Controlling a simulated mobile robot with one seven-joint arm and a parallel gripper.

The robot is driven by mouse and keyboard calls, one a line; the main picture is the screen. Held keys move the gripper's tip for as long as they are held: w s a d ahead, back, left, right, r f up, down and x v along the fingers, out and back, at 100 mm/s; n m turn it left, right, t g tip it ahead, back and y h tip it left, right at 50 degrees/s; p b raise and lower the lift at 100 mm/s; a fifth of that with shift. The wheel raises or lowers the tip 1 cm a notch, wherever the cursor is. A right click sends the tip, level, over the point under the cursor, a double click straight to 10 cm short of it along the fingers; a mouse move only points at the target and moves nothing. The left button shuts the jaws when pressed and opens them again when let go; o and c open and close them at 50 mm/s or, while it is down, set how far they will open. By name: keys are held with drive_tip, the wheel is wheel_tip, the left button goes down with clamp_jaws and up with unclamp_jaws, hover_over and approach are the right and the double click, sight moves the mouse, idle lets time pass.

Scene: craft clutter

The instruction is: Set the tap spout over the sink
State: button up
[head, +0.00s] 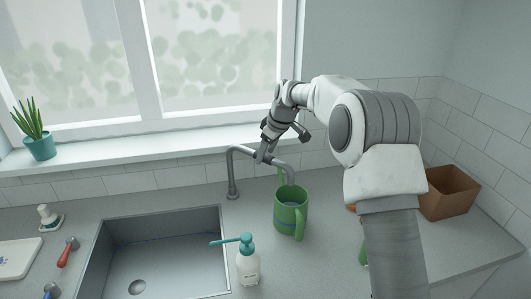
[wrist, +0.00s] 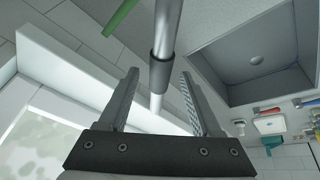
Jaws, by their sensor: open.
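The grey tap (head: 232,172) rises from the counter behind the sink's right end. Its spout (head: 282,165) points right, away from the sink, and its end hangs over the green jug (head: 291,212). The sink (head: 165,250) is at the lower left in the head view and at the upper right in the wrist view (wrist: 258,62). My gripper (head: 262,156) is at the top of the spout. In the wrist view my gripper (wrist: 158,75) is open, with the spout's tube (wrist: 161,60) passing between its fingers, apparently not clamped.
A white soap bottle (head: 247,264) with a teal pump stands at the sink's right edge. A brown box (head: 449,192) is at the right, behind my arm. Red and blue handled tools (head: 68,251) lie left of the sink. A potted plant (head: 40,146) stands on the sill.

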drive_tip(key=shift+w+a+f, duration=0.15)
drive_tip(key=shift+f, duration=0.3)
clamp_jaws()
idle(1.2)
